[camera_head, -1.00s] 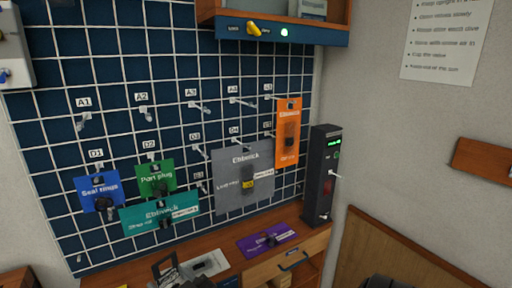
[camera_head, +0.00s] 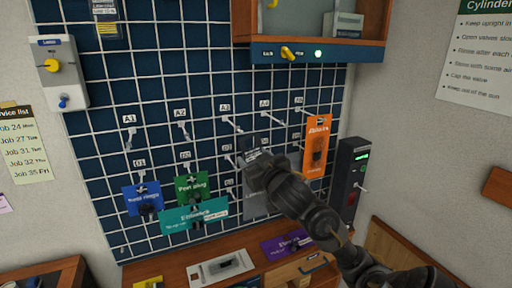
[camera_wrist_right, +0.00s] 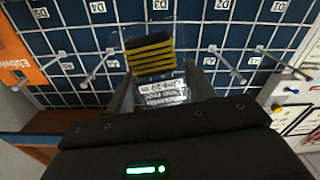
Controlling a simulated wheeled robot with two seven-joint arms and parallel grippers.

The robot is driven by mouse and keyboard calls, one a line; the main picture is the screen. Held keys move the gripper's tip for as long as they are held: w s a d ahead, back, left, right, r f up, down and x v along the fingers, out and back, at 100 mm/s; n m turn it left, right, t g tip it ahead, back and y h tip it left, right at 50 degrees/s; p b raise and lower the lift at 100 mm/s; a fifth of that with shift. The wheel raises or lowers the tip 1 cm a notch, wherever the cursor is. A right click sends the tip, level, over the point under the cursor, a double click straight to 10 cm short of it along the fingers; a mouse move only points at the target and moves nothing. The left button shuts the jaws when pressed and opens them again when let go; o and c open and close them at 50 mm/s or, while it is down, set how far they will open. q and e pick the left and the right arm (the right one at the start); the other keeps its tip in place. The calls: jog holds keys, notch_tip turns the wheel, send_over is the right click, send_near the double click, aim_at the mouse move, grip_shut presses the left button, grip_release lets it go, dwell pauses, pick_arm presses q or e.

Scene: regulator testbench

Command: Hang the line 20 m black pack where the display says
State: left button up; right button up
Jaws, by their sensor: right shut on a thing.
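My right gripper (camera_head: 258,160) reaches up from the lower right in the head view, in front of the blue grid board (camera_head: 90,140). In the right wrist view its two fingers (camera_wrist_right: 158,100) are shut on a black pack with yellow stripes (camera_wrist_right: 150,55) and a white printed label. The pack shows in the head view as a small dark shape (camera_head: 249,144) near the middle hooks. I cannot tell whether it touches a hook. The black display unit (camera_head: 350,165) stands right of the board with a green screen, its text too small to read. My left gripper is not in view.
Bare hooks line the A row, including one under A1 (camera_head: 128,140). Blue (camera_head: 142,194), green (camera_head: 190,186), teal (camera_head: 190,216) and orange (camera_head: 317,140) packs hang on the board. A grey pack (camera_head: 252,203) is partly behind my arm. A purple pack (camera_head: 285,242) lies on the bench.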

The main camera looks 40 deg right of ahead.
jog(key=shift+s+d+r, duration=0.15)
jog(key=shift+d+r, duration=0.25)
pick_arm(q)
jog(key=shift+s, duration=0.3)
pick_arm(e)
jog(key=shift+a, duration=0.1)
jog(key=shift+b+x, duration=0.3)
jog(key=shift+x, duration=0.75)
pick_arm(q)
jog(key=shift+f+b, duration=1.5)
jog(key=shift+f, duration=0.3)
pick_arm(e)
jog(key=f+x, duration=0.1)
jog(key=x, duration=0.6)
jog(key=shift+w+f, duration=0.25)
jog(key=shift+w, duration=0.1)
jog(key=shift+d, duration=0.25)
jog(key=o, duration=1.1)
